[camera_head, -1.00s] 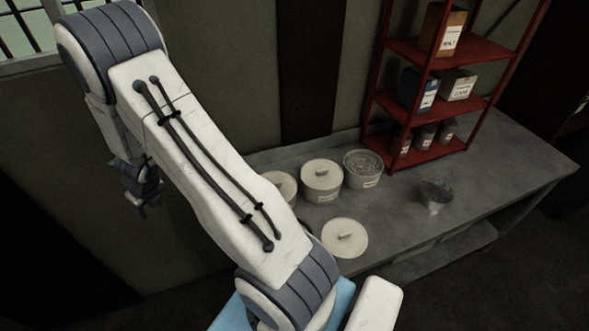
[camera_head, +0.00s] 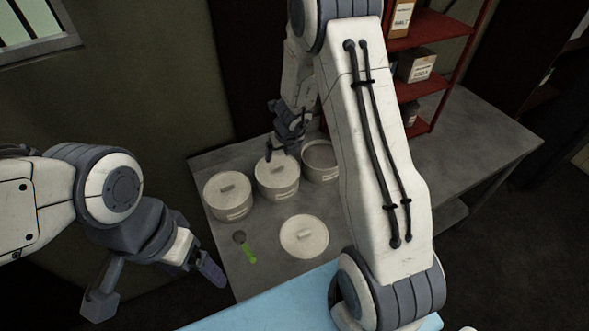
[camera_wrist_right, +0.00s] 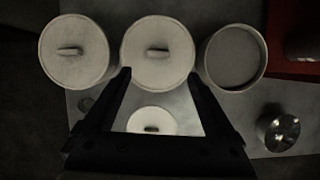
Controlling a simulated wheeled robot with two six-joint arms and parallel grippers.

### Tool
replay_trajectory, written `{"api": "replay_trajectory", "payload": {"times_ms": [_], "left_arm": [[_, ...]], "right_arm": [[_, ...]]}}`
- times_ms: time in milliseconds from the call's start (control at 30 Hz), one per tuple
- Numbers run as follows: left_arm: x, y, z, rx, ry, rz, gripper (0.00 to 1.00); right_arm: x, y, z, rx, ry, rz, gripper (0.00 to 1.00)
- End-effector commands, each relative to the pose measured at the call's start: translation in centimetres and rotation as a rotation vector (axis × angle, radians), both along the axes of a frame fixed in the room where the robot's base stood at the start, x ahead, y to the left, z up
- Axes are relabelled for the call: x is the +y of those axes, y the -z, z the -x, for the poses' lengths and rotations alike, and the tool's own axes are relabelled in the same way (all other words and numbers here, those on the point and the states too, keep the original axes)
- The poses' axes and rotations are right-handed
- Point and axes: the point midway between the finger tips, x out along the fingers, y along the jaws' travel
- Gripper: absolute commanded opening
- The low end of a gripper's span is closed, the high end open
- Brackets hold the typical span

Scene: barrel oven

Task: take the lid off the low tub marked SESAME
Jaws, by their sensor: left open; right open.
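Three low pale tubs stand in a row on the grey bench. The left tub (camera_head: 229,208) and middle tub (camera_head: 277,190) have round lids with bar handles; the right tub (camera_head: 320,172) is open. Their labels are too small to read, so I cannot tell which is SESAME. My right gripper (camera_head: 283,143) is open above the middle tub, near its lid. In the right wrist view, its fingertips (camera_wrist_right: 158,74) straddle the near part of the middle lid (camera_wrist_right: 158,30), with the handle beyond them. My left gripper (camera_head: 207,268) is open and empty, left of the bench.
A red shelf (camera_head: 445,92) with boxes stands at the back right. A shiny round object (camera_wrist_right: 278,127) shows in the right wrist view.

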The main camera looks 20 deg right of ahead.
Motion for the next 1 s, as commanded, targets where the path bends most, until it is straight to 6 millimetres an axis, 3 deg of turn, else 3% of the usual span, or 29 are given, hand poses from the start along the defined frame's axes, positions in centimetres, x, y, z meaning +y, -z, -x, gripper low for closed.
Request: {"api": "replay_trajectory", "payload": {"times_ms": [200,633,1000], "left_arm": [[0.0,2.1,0.0,0.0,-0.003,0.0,0.9],[0.0,4.3,0.0,0.001,-0.007,0.0,0.9],[0.0,4.5,0.0,0.001,-0.008,0.0,0.9]], "right_arm": [[0.1,3.6,-1.2,0.002,-0.002,0.001,0.9],[0.3,8.5,-3.4,0.001,0.0,0.001,0.9],[0.2,9.1,-3.9,0.0,0.001,0.001,0.9]]}}
